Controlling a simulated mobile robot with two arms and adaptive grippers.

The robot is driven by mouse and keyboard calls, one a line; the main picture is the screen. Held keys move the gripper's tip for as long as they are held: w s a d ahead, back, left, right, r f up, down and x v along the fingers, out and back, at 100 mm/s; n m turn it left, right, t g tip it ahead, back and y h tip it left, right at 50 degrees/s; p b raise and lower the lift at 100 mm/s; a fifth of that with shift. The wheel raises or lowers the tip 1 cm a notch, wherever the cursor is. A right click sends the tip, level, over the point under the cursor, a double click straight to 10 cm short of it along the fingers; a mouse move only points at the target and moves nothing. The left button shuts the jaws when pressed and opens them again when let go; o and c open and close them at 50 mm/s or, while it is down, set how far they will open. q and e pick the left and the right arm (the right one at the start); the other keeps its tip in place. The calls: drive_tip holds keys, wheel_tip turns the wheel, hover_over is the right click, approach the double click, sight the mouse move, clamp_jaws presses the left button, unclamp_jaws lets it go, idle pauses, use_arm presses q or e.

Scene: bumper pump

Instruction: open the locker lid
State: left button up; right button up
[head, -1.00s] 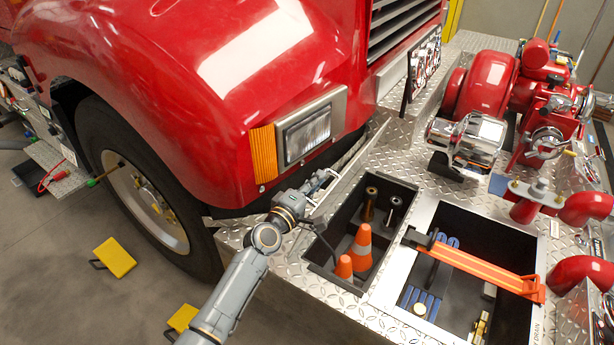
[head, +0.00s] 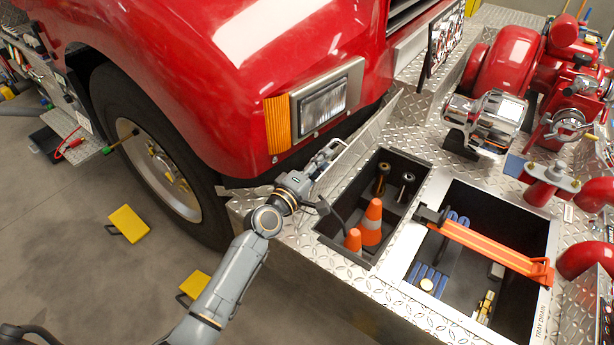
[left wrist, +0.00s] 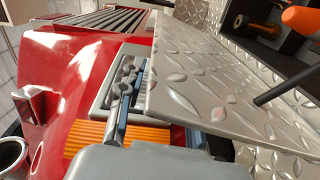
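The locker (head: 408,165) is an open dark bin in the truck's bumper with its inside in plain view. Its diamond-plate lid (head: 357,142) is raised along the truck side of the opening and shows as a narrow slanted panel. In the left wrist view the lid (left wrist: 225,85) is a broad tilted plate. My left gripper (head: 326,156) is at the lid's truck side, below the headlight. Its fingers (left wrist: 127,85) lie beside the lid's edge; whether they touch or grip it I cannot tell. My right gripper is out of view.
Orange cones (head: 372,222) and two nozzle-like fittings stand in the locker. The headlight (head: 322,104) and red fender (head: 200,90) are close to my left gripper. A second open bin with an orange strap (head: 490,245) lies to the right. A dark rod (left wrist: 287,84) crosses beside the lid.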

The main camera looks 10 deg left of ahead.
use_arm(q)
drive_tip(key=v, duration=0.8)
drive_tip(key=shift+s+a, duration=0.2)
drive_tip(key=b+v, duration=0.3)
drive_tip(key=v, duration=1.2)
drive_tip(key=shift+s, duration=0.3)
idle(0.5)
drive_tip(key=shift+a, duration=0.1)
drive_tip(key=shift+f, duration=0.1)
idle(0.5)
